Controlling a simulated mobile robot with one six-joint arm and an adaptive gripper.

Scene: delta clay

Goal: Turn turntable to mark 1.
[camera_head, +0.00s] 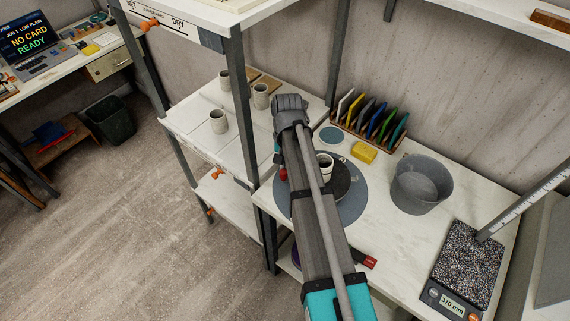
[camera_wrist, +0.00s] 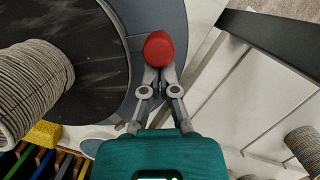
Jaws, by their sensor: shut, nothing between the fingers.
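The turntable (camera_head: 354,204) is a blue-grey disc with a dark round top (camera_head: 341,183) on the white bench, partly hidden by my arm. It also shows in the wrist view (camera_wrist: 178,22). A ribbed grey mug (camera_wrist: 30,85) stands on the dark top; it also shows in the head view (camera_head: 325,165). A red knob (camera_wrist: 160,48) is at the turntable's edge, just beyond my fingertips; in the head view it (camera_head: 283,174) is beside my arm. My gripper (camera_wrist: 158,76) is shut and empty, its tips close to the knob; I cannot tell whether they touch. No mark is readable.
A grey bucket (camera_head: 421,185), yellow sponge (camera_head: 364,152) and rack of coloured cards (camera_head: 373,118) stand right of and behind the turntable. Several mugs (camera_head: 218,121) stand on the left shelf, near a dark post (camera_head: 243,110).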

